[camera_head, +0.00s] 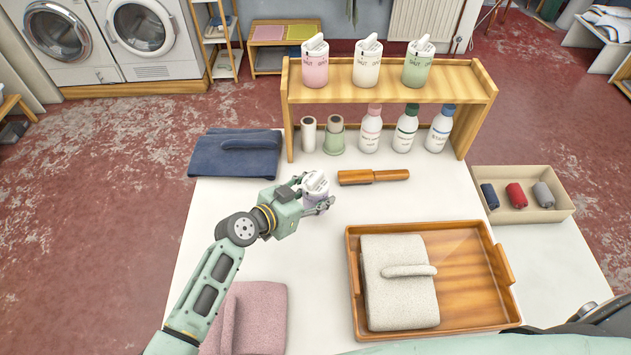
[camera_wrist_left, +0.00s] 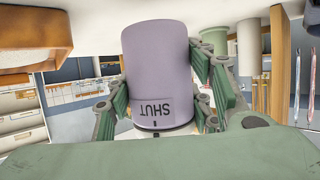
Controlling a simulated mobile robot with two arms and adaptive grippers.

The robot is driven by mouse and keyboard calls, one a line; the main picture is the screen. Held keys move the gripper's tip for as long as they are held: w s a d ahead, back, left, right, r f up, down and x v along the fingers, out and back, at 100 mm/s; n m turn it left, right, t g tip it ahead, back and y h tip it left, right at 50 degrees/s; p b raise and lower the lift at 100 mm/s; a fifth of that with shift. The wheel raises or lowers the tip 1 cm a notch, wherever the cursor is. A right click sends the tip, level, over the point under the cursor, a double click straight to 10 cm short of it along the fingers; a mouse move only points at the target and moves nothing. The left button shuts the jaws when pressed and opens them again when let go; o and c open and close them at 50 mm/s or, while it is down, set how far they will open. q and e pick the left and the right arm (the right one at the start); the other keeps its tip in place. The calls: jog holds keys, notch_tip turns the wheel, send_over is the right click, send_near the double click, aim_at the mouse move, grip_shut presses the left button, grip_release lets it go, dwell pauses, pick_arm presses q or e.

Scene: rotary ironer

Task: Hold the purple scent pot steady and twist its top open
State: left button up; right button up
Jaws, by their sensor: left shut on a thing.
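My left gripper (camera_head: 318,205) is shut around the pot's body from the left. In the left wrist view the pot's lilac body (camera_wrist_left: 157,60) fills the middle, with green fingers on both sides and the word SHUT on a label by the top. The view is upside down there. The pot's lower part is partly hidden by the fingers in the head view. My right gripper is not in view.
A wooden shelf (camera_head: 390,80) behind holds three similar pots above and bottles below. A wooden tray (camera_head: 467,275) with a grey towel stands front right. Blue (camera_head: 236,155) and pink (camera_head: 262,318) towels lie left.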

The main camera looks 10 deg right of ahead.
aim_at(315, 203)
pick_arm(q)
jog(key=shift+f, duration=0.55)
jog(key=shift+f, duration=1.3)
jog(key=shift+f, duration=0.15)
jog(key=o, duration=1)
jog(key=shift+r, duration=0.25)
jog(key=c, duration=1.1)
